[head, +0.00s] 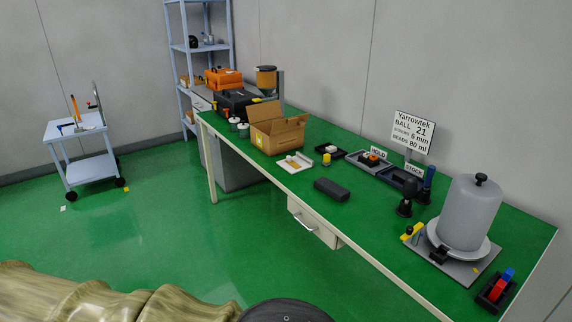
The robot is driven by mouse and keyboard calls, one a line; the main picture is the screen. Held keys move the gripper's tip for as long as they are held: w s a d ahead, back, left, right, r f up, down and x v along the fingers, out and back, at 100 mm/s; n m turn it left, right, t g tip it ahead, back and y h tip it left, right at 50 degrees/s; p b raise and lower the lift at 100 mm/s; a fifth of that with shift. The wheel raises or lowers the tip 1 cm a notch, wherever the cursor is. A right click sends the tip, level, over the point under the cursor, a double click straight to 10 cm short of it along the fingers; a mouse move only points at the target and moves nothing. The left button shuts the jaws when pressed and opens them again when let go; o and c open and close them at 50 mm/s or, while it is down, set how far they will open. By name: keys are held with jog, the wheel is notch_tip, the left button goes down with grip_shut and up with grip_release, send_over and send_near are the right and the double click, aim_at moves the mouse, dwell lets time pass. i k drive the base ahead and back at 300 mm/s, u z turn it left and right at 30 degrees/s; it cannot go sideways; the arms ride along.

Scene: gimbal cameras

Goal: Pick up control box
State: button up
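Nothing in the head view is labelled as the control box, and I cannot tell for sure which thing it is. A dark grey, low block (332,189) lies alone near the front edge of the green table (345,223). A small black box with an orange top (374,158) sits in a grey tray (357,163) by a sign that seems to read HOLD. My gripper is not in view.
An open cardboard box (277,134) stands left on the table, behind a white tray (325,149). A grey domed vessel (468,213) stands at the right. A white drawer (313,222) hangs below the front edge. A cart (84,153) stands left.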

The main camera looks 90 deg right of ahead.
aim_at(400, 176)
jog(key=i, duration=0.55)
jog(key=z, duration=2.25)
